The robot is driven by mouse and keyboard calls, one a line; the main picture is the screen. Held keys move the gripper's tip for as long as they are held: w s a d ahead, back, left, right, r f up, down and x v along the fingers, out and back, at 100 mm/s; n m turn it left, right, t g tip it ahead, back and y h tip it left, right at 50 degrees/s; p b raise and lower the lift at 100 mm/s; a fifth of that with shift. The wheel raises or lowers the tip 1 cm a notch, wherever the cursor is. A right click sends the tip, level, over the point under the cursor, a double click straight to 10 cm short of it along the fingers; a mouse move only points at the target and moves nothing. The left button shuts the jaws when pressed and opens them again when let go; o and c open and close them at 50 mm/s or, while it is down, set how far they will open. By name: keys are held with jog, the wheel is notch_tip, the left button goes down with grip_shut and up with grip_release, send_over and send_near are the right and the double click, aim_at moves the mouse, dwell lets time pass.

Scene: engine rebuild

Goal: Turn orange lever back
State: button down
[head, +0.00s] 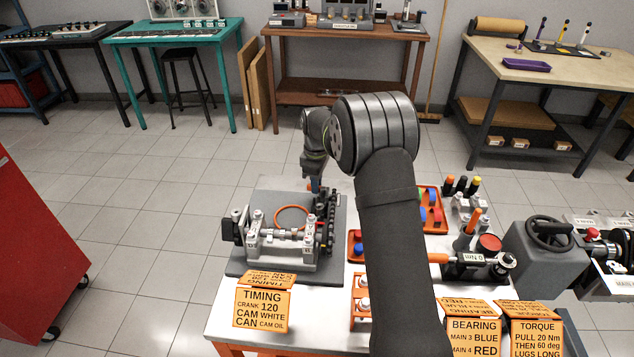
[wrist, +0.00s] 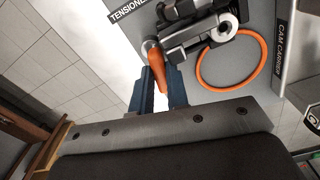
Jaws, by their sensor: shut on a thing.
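The orange lever (wrist: 154,62) shows in the wrist view, attached to a dark and metal mechanism next to a plate edge labelled as the tensioner. My gripper (wrist: 159,78) has its two blue fingers on either side of the lever and is shut on it. In the head view, my gripper (head: 315,185) reaches down at the back of the grey engine fixture (head: 240,268). The lever is hidden there behind my arm and the fixture parts.
A shaft assembly (head: 285,240) stands on the fixture. Orange trays (head: 435,226), tools and an orange timing card (head: 262,309) share the white table. My arm crosses the table's middle.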

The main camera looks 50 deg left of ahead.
jog(key=shift+r+n, duration=0.15)
jog(key=shift+n, duration=0.65)
jog(key=shift+s, duration=0.1)
jog(key=c, duration=1.4)
grip_release()
notch_tip(320, 180, up, 17)
jog(key=shift+r, duration=0.15)
jog(key=shift+d, duration=0.1)
notch_tip(320, 180, down, 18)
jog(key=shift+r, duration=0.2)
